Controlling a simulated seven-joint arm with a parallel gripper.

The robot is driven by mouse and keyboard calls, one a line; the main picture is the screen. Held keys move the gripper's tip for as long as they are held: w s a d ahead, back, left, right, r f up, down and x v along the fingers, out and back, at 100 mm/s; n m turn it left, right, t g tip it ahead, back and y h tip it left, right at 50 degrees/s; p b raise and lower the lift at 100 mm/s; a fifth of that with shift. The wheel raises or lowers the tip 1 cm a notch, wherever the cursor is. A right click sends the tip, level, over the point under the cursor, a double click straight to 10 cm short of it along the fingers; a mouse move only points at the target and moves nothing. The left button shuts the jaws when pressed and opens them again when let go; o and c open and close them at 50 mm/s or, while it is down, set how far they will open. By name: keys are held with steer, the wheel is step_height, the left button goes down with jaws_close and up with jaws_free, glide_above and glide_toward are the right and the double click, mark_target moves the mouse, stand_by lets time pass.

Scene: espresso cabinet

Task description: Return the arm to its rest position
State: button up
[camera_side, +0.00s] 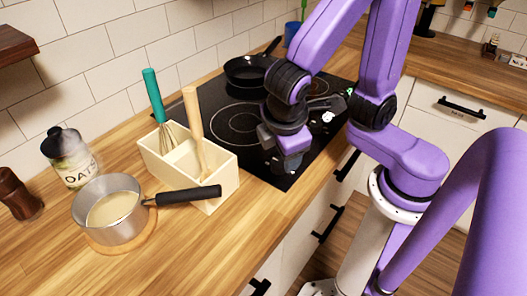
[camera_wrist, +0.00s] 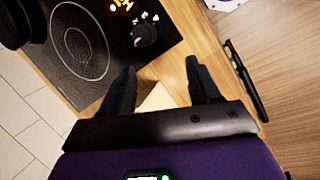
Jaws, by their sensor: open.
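My gripper (camera_wrist: 160,92) is open in the wrist view, with its two dark fingers apart and nothing between them. In the side view my gripper (camera_side: 291,168) hangs low over the front edge of the black cooktop (camera_side: 262,172), to the right of the wooden utensil box. In the wrist view the cooktop (camera_wrist: 95,45) with a dark knob (camera_wrist: 145,35) lies at the upper left, beyond the fingers. The fingertips are partly hidden in the side view.
A saucepan (camera_side: 112,212) with its black handle pointing right sits on a round wooden board. The utensil box (camera_side: 219,183) holds a whisk (camera_side: 154,95) and a wooden-handled tool (camera_side: 193,115). An oats jar (camera_side: 75,165) and a frying pan (camera_side: 247,76) stand farther back. Counter at the front left is clear.

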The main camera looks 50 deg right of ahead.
steer(key=s+d+g+y, duration=0.2)
steer(key=s+d+y, duration=0.2)
steer(key=s+d, duration=0.3)
steer(key=shift+d+r, duration=0.35)
steer(key=shift+r, duration=0.05)
stand_by(0.6)
